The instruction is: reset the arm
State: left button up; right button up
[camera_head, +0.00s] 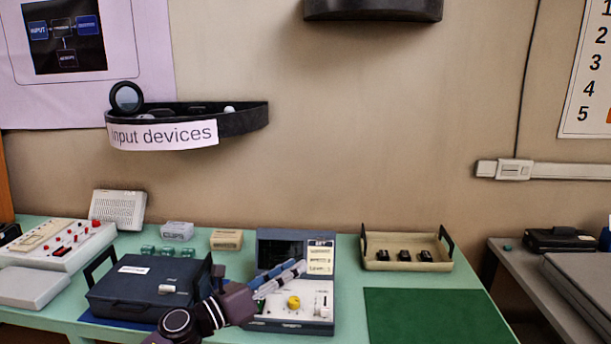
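My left gripper (284,276) reaches in from the bottom, its fingers pointing up and to the right. It is in front of the open blue-grey instrument case (322,284) with a yellow knob. The two fingers lie close together in this view, and I cannot tell whether there is a gap between them. I see no object between them. Whether the fingers touch the case is unclear. My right gripper is not in view.
A dark blue case (125,290) lies beside my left arm. A cream tray (378,262) with black parts stands behind a green mat (435,318). A shelf labelled "Input devices" (245,120) hangs on the wall. A red-buttoned box (50,243) stands at left. The mat is clear.

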pick_arm(q)
jog(key=s+a+f+n+t+y, duration=0.1)
jog(key=s+a+f+n+y, duration=0.65)
jog(key=n, duration=0.75)
jog(key=s+a+f+n+y, duration=0.6)
jog(key=a+f+n+y, duration=0.25)
jog(key=n, duration=0.65)
jog(key=s+f+n+g, duration=0.3)
jog(key=s, duration=0.7)
jog(key=s+a+f+n+g+h, duration=0.1)
jog(key=s+f+n+g, duration=0.25)
jog(key=s, duration=0.55)
jog(key=s+f+n+g, duration=0.2)
jog(key=s+f+g, duration=0.15)
jog(key=s, duration=0.65)
notch_tip(320, 180, down, 27)
jog(key=s, duration=0.2)
jog(key=s+a+f+g, duration=0.2)
jog(key=s+a+f, duration=0.1)
jog(key=s+f, duration=1.3)
jog(key=shift+s, duration=0.4)
